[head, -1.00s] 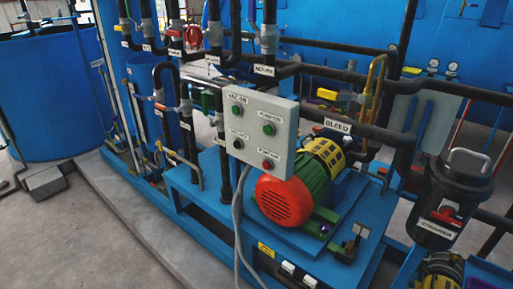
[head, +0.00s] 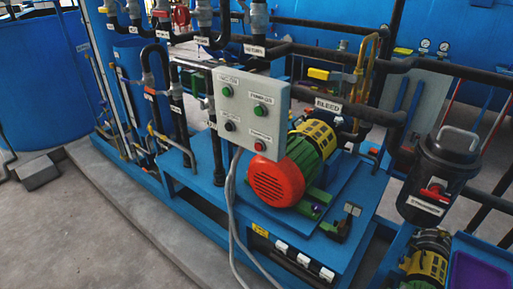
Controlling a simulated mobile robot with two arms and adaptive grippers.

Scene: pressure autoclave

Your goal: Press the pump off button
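A grey control box (head: 244,110) stands in front of the pump motor, with two buttons in an upper row and two in a lower row. The lower right button (head: 259,146) is red, under a small label that is hard to read; by its place it looks like the pump off button. The two upper buttons, one left (head: 227,91) and one right (head: 259,111), are green. The lower left button (head: 230,126) is dark. Neither of my grippers is in view.
A motor with a red end cap (head: 276,180) sits just right of and behind the box. Grey cables (head: 231,210) hang below it. Black pipes run behind, and a black strainer (head: 440,170) stands at right. Grey floor (head: 90,240) is clear at left front.

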